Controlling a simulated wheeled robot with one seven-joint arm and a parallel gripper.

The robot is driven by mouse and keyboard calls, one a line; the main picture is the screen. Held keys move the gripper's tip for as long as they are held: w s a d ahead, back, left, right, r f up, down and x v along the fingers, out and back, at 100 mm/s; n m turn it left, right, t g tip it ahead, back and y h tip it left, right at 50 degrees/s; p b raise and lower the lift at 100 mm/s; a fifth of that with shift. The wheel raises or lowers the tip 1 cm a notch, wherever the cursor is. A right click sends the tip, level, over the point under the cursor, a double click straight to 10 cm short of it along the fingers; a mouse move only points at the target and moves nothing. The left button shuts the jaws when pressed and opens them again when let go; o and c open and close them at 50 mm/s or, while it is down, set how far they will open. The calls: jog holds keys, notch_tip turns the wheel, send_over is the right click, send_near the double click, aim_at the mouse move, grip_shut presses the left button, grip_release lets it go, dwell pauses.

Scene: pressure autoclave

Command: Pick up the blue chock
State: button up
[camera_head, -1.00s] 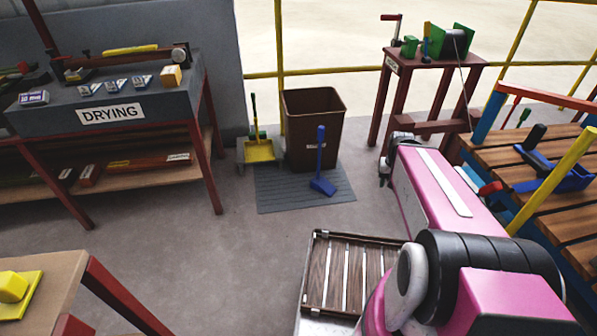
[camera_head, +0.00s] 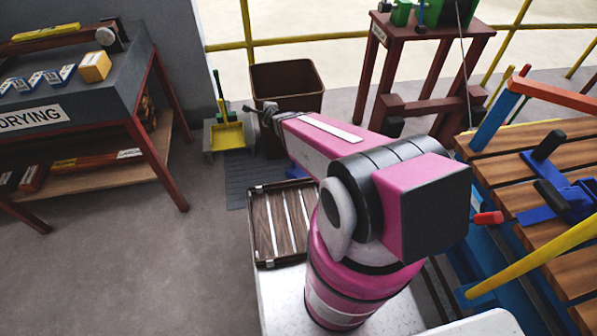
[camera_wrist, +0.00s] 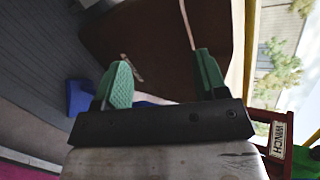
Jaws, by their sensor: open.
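A blue piece (camera_wrist: 82,97), likely the blue chock, shows in the wrist view on the grey ribbed mat, left of my gripper (camera_wrist: 162,60). A little blue also shows behind the gripper's palm, between the fingers. My gripper is open and empty, its green-padded fingers spread in front of the brown bin (camera_wrist: 160,35). In the head view my gripper (camera_head: 266,111) is small, just in front of the bin (camera_head: 287,82).
A drying bench (camera_head: 80,85) is at left, a red stand (camera_head: 430,35) behind, and a slatted bench (camera_head: 500,170) with blue, black-handled parts at right. Floor at left is clear.

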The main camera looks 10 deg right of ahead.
jog(key=s+d+f+m+h, duration=0.25)
jog(key=m+h, duration=0.25)
jog(key=m, duration=0.3)
jog(key=s+d+f+m+t+h, duration=0.1)
jog(key=f+m+h, duration=0.3)
jog(key=m, duration=0.5)
jog(key=s+d+f+m+h, duration=0.1)
jog(key=d+f+m+h, duration=0.1)
jog(key=f+m+h, duration=0.45)
jog(key=w+d+r+m+y, duration=0.1)
jog(key=w+d+r+m, duration=0.1)
jog(key=w+d, duration=0.5)
jog(key=shift+d+r, duration=0.2)
jog(key=shift+r, duration=0.7)
grip_shut()
